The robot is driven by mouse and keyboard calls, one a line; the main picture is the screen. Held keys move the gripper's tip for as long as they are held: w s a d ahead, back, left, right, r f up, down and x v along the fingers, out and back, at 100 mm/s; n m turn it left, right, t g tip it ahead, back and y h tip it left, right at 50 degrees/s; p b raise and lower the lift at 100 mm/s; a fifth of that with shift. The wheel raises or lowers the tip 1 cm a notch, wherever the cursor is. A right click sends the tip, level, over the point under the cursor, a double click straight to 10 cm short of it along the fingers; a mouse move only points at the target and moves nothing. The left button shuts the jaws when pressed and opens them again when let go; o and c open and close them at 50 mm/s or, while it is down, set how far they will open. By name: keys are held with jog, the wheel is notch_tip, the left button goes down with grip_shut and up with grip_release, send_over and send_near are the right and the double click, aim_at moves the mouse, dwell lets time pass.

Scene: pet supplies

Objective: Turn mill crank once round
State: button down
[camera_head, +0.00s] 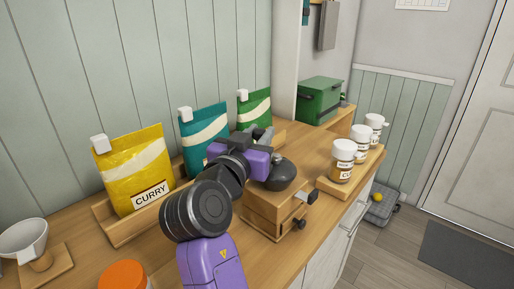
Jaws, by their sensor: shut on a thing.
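The mill (275,208) is a wooden box with a dark domed top (281,176) and a small dark drawer knob. It stands on the wooden counter, right of the middle. My purple and black arm reaches over it from the front. My gripper (263,134), grey, is at the back of the mill, just above and behind the dome. It is shut on the mill's crank, but the crank and the grip are mostly hidden behind my wrist. The crank's exact angle cannot be told.
Yellow curry (140,172), teal (203,135) and green (254,107) bags stand in a wooden rack behind my arm. Lidded jars (343,161) stand at right near the counter edge. A green box (320,99) is farther back. A white dripper (24,238) and orange lid (122,275) are front left.

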aim_at(261, 129)
jog(key=shift+w+d+m+h+b, duration=0.15)
jog(key=shift+m+h+b, duration=0.15)
jog(key=shift+h, duration=0.2)
jog(key=c, duration=1.1)
grip_release()
jog(key=shift+c, duration=0.2)
notch_tip(261, 129, up, 20)
jog(key=p, duration=0.1)
jog(key=shift+c, duration=0.5)
